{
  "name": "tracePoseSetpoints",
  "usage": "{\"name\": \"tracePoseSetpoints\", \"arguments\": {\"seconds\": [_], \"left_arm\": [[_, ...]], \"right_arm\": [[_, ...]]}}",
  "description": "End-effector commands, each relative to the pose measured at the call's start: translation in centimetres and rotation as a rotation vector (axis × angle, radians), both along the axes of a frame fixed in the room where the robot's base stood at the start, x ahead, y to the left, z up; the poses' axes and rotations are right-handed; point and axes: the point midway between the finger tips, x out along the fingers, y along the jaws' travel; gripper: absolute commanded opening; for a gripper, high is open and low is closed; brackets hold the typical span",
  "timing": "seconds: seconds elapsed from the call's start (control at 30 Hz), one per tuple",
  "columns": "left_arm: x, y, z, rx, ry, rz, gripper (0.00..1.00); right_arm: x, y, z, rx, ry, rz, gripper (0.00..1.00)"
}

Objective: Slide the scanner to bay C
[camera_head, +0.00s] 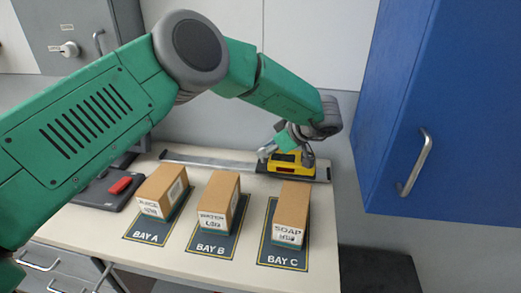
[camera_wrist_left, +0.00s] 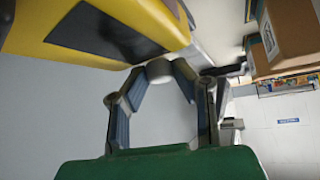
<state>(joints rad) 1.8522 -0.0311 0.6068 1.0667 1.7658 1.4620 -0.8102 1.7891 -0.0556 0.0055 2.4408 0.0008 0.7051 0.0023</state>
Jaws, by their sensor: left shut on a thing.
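The yellow and black scanner (camera_head: 283,168) sits on the rail (camera_head: 215,162) near its right end, behind the soap box (camera_head: 291,211) on the bay C mat (camera_head: 283,263). My left gripper (camera_head: 288,149) is at the scanner. In the left wrist view, its fingers (camera_wrist_left: 160,76) are shut around a pale round knob (camera_wrist_left: 159,70) beside the yellow scanner body (camera_wrist_left: 150,18). The arm hides part of the scanner's top from the head. My right gripper is not in view.
A juice box (camera_head: 163,190) stands on bay A and a water box (camera_head: 219,200) on bay B. A dark device with a red part (camera_head: 120,185) lies at the table's left. A blue cabinet (camera_head: 440,110) hangs at the right.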

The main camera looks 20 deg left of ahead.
Motion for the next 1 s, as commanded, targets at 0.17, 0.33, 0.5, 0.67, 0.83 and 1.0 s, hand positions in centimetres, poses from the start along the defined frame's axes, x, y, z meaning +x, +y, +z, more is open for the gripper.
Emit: {"name": "tracePoseSetpoints", "arguments": {"seconds": [0.17, 0.33, 0.5, 0.67, 0.83, 1.0], "left_arm": [[0.17, -0.85, -0.45, -0.001, -0.001, -0.006, 0.00], [0.15, -0.90, -0.46, 0.000, 0.000, -0.007, 0.29], [0.04, -0.80, -0.44, -0.005, 0.000, -0.009, 0.31], [-0.07, -0.77, -0.38, -0.005, 0.001, -0.009, 0.31], [-0.16, -0.91, -0.17, -0.001, -0.001, -0.008, 0.31], [-0.23, -1.21, 0.15, 0.000, -0.004, -0.008, 0.31]], "right_arm": [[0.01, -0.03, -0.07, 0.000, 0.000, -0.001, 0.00], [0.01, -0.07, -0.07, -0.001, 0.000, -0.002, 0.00], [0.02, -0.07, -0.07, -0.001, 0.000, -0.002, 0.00], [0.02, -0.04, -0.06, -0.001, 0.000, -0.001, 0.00], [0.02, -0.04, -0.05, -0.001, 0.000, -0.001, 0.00], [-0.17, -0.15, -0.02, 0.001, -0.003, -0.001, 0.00]]}}
